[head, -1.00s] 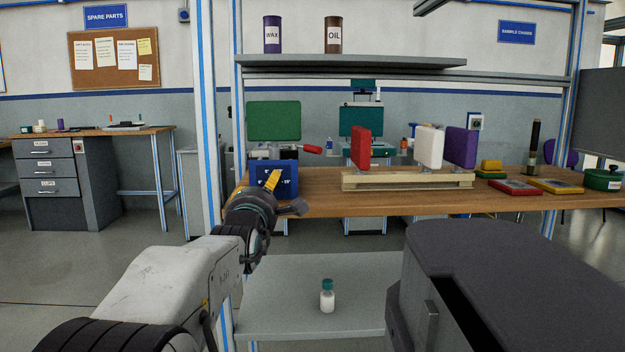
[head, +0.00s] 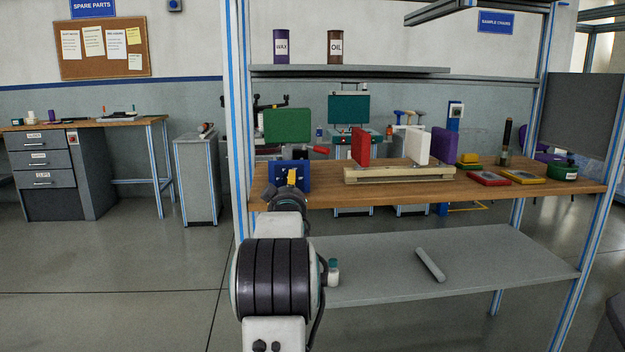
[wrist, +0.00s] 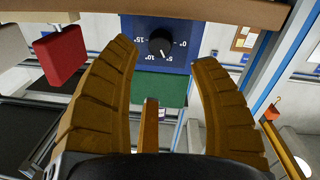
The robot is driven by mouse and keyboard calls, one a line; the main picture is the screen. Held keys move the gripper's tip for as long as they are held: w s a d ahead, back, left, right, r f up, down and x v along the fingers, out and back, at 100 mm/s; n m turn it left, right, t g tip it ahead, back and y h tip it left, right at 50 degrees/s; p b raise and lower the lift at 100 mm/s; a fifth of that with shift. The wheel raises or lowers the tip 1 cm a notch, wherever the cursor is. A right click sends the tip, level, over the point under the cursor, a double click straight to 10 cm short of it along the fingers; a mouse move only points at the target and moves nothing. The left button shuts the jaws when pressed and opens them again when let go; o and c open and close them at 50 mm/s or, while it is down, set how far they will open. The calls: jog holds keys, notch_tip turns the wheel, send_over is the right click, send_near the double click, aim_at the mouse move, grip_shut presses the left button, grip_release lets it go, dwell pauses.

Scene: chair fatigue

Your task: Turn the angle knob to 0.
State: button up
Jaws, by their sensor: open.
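The angle knob (wrist: 159,42) is a round black dial with a white pointer, on a blue panel (wrist: 182,68) marked 0, 5, 10 and 15. The wrist view is turned over, and the pointer appears close to the 5 mark. My gripper (wrist: 163,51) is open, its two yellow fingers spread to either side of the knob in that view. I cannot tell the exact gap to the panel. In the head view my gripper (head: 291,177) is in front of the blue panel (head: 304,177) and hides the knob.
A green pad (head: 288,126) rises behind the panel. A white bottle (head: 333,276) and a grey bar (head: 430,264) are on the lower shelf (head: 480,255).

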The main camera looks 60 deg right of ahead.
jog(key=b+x, duration=0.2)
jog(key=x, duration=0.2)
jog(key=shift+w+d+f, duration=0.1)
jog(key=shift+d+f, duration=0.05)
jog(key=shift+d, duration=0.15)
jog(key=shift+x, duration=1.35)
jog(key=shift+o, duration=0.3)
grip_shut()
